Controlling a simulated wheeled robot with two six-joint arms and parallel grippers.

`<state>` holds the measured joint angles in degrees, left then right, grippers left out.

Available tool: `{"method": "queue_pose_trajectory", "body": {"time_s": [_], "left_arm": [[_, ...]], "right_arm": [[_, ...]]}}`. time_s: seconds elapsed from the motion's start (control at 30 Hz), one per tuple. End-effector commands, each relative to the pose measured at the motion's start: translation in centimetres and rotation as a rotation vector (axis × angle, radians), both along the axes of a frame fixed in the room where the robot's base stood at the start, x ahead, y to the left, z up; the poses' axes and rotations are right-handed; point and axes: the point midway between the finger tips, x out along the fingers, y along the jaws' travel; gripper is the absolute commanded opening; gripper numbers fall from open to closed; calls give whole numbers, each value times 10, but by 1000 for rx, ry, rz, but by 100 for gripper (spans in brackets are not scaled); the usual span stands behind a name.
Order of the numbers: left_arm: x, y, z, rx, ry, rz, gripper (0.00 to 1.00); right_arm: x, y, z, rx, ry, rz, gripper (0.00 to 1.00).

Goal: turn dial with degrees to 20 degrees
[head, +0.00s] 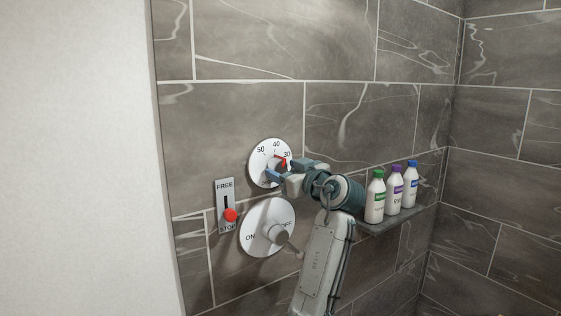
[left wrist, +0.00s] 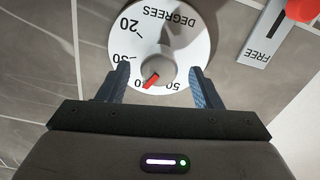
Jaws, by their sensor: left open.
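The white degrees dial (head: 257,172) is on the tiled wall, with 50, 40 and 30 readable in the head view. In the left wrist view the dial (left wrist: 185,35) appears upside down, with 20, 30 and 50 showing. Its round grey knob (left wrist: 159,66) has a red pointer (left wrist: 151,82) directed between the 30 and 50 marks. My left gripper (head: 288,169) is at the dial; in its wrist view the open fingers (left wrist: 160,71) stand on either side of the knob, with gaps. The gripper hides part of the dial in the head view. My right gripper is not in view.
Below the dial is a larger ON/OFF dial (head: 256,222) with a protruding handle. A FREE/STOP slider plate (head: 224,193) with a red knob (head: 231,215) is at left. Several bottles, including a green-capped one (head: 375,200), stand on a wall shelf (head: 402,219) at right.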

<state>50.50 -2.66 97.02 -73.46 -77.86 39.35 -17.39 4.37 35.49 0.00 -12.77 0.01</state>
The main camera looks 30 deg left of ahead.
Motion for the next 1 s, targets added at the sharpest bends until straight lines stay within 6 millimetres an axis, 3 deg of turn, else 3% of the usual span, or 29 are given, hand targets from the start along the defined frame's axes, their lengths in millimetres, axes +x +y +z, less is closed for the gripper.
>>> {"method": "queue_pose_trajectory", "body": {"time_s": [0.2,0.53,0.77,1.0], "left_arm": [[9,22,1,1,2,0,59],[11,25,-1,-1,0,-1,59],[11,25,-1,-1,0,-2,16],[11,25,-1,5,13,-2,14]], "right_arm": [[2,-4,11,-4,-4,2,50],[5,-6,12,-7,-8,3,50],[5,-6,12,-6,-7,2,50],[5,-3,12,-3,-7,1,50]]}}
